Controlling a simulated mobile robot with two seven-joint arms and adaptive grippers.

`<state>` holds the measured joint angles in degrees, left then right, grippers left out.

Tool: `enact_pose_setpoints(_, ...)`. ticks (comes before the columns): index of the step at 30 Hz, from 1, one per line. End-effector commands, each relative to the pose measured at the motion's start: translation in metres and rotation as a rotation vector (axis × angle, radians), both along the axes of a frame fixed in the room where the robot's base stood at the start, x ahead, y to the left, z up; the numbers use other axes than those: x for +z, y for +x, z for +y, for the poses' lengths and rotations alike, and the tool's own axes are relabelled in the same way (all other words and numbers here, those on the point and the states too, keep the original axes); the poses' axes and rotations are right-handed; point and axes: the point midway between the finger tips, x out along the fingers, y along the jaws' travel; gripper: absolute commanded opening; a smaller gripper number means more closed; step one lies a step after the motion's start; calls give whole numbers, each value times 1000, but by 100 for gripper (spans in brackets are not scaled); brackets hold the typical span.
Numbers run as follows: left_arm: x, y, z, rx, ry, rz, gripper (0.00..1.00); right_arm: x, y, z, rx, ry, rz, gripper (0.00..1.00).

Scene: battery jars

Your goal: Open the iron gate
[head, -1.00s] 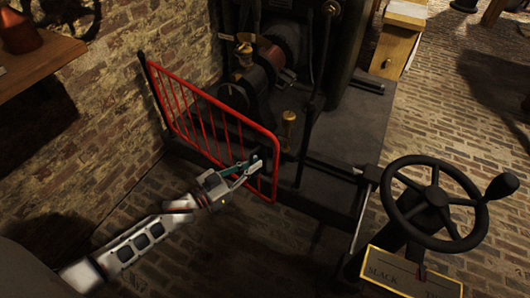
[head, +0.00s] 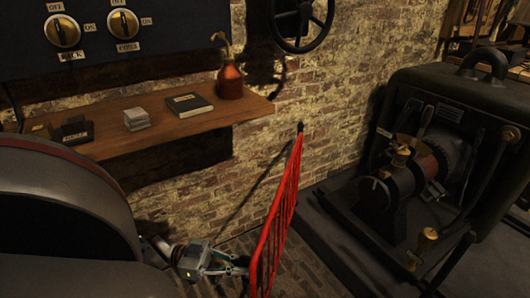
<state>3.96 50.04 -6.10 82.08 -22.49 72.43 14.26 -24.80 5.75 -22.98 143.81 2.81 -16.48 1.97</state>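The iron gate (head: 278,215) is a red barred frame. It is fixed at the brick wall and seen nearly edge-on, reaching from the wall towards me and standing clear of the machine's platform. Its near lower end runs out of the bottom of the picture. My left gripper (head: 238,268) comes in low from the left. Its fingers close together at the bars near the gate's free end and appear shut on it. The exact contact is small and dark. My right gripper is not in view.
A wooden shelf (head: 190,128) with a red bottle (head: 230,82), a book (head: 189,104) and small blocks is on the wall left of the gate. The dark machine (head: 440,150) stands on a low platform (head: 345,235) at the right. A black handwheel (head: 302,20) hangs above.

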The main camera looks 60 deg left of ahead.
Motion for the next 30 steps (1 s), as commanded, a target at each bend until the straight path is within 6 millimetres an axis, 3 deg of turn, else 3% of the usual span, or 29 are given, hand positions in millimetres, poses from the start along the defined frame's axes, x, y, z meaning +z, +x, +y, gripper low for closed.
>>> enact_pose_setpoints(9, -3, -16, 24, -1, 1, 6, 0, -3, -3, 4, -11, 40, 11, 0)
enact_pose_setpoints(23, -3, -18, 27, -2, 1, 6, 0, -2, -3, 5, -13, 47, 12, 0)
enact_pose_setpoints(24, -3, -18, 27, -2, 1, 6, 12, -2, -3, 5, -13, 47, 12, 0)
enact_pose_setpoints(26, -3, -18, 27, -2, 1, 6, 24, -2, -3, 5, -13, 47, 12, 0)
enact_pose_setpoints(30, -2, -17, 27, -1, 1, 4, 24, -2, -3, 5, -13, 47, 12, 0)
